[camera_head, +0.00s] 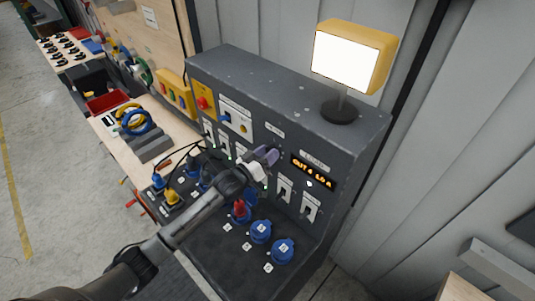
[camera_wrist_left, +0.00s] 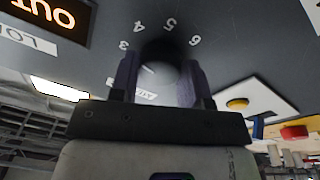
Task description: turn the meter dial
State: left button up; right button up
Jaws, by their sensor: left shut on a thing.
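The meter dial (camera_wrist_left: 165,55) is a dark round knob on the grey panel, with the numbers 3, 4, 5 and 6 printed around it. My left gripper (camera_head: 268,157) is at the panel front, left of the lit display (camera_head: 313,172). In the left wrist view its two purple fingers (camera_wrist_left: 159,82) stand on either side of the dial and are shut on it. In the head view the gripper hides most of the dial. The display shows orange text starting with "OUT"; the rest is too small to read surely. My right gripper is in neither view.
A yellow lamp (camera_head: 352,58) stands on the grey cabinet top. White switches (camera_head: 285,189) sit below the display. Blue sockets (camera_head: 283,251) and a red plug (camera_head: 241,211) are on the lower shelf. A workbench with coiled cables (camera_head: 137,122) lies to the left.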

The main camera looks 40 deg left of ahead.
pick_arm(q)
jog(key=shift+m, duration=1.6)
jog(key=shift+f+m, duration=0.1)
jog(key=shift+m, duration=0.2)
jog(key=o, duration=0.9)
jog(key=s+b, duration=0.1)
jog(key=s, duration=0.3)
jog(key=s+a, duration=0.1)
jog(key=s, duration=0.4)
jog(key=s+f+b, duration=0.1)
jog(key=s, duration=0.3)
jog(key=shift+s+a+f+b, duration=0.1)
jog(key=shift+s+a+b, duration=0.2)
jog(key=shift+a, duration=0.1)
